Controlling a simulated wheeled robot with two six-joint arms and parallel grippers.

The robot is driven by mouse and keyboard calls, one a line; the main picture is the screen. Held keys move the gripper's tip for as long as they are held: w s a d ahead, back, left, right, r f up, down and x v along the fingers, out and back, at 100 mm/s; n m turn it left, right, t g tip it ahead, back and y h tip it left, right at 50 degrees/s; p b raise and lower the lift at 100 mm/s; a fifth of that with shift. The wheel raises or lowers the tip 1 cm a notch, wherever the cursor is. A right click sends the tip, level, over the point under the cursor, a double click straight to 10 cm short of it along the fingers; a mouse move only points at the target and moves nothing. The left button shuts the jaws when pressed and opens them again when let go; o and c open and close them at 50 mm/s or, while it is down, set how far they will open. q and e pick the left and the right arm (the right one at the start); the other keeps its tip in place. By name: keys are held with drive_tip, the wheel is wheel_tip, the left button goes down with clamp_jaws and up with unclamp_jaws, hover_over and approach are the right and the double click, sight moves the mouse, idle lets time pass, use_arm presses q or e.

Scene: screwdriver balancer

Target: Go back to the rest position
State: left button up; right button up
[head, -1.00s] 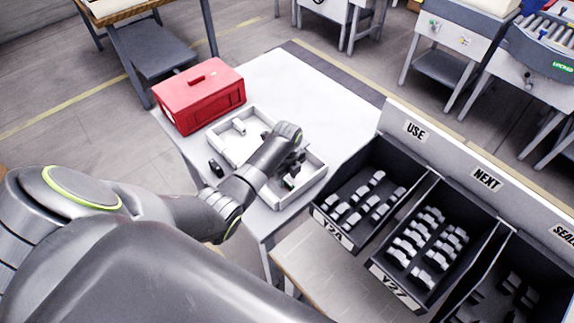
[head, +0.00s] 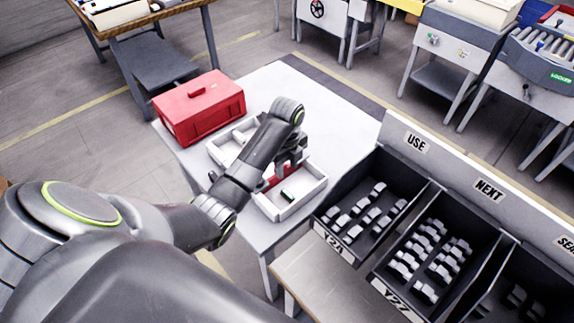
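My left arm comes in from the left, and my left gripper (head: 284,168) is above the white compartment tray (head: 309,199) on the table. The wrist hides much of the gripper, so I cannot tell whether its fingers are open or shut, or whether it holds anything. A small dark and green item (head: 288,195) lies in the tray's near compartment. A red patch (head: 270,182) shows beside it, just below the gripper. My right gripper is not in view.
A red toolbox (head: 199,107) stands at the back left of the white table (head: 330,110). Dark bins labelled USE and NEXT (head: 365,200) with several white parts stand at the right. A small dark object (head: 212,177) is partly hidden by my arm.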

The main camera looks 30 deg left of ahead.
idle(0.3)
use_arm(q)
drive_tip(key=s+f+n, duration=0.1)
drive_tip(key=s, duration=0.1)
drive_tip(key=s+f+n, duration=0.1)
drive_tip(key=s+n, duration=0.1)
drive_tip(key=s, duration=0.1)
drive_tip(key=s+f+n, duration=0.2)
drive_tip(key=shift+s+a+t, duration=0.25)
drive_tip(key=shift+a+t, duration=0.15)
drive_tip(key=s+a+r+n+t+y, duration=0.1)
drive_tip(key=s+r+n+t, duration=0.15)
drive_tip(key=s+n, duration=0.8)
drive_tip(key=s+a+r+n+t+y, duration=0.1)
drive_tip(key=s+r+n, duration=0.2)
drive_tip(key=s+n, duration=0.7)
drive_tip(key=s+a+f+m+g+b, duration=0.1)
drive_tip(key=s+f+m+b, duration=0.1)
drive_tip(key=f, duration=1.3)
drive_tip(key=s+a+f+m+g+b, duration=0.1)
drive_tip(key=s+f+b, duration=0.15)
drive_tip(key=f, duration=1.35)
drive_tip(key=s+d+f+b, duration=0.1)
drive_tip(key=s+f+b, duration=0.1)
drive_tip(key=s+f, duration=0.5)
drive_tip(key=s+d+f+g+h+b, duration=0.1)
drive_tip(key=s+f, duration=0.6)
drive_tip(key=f, duration=0.4)
drive_tip(key=shift+f+b, duration=0.2)
drive_tip(key=shift+b, duration=0.15)
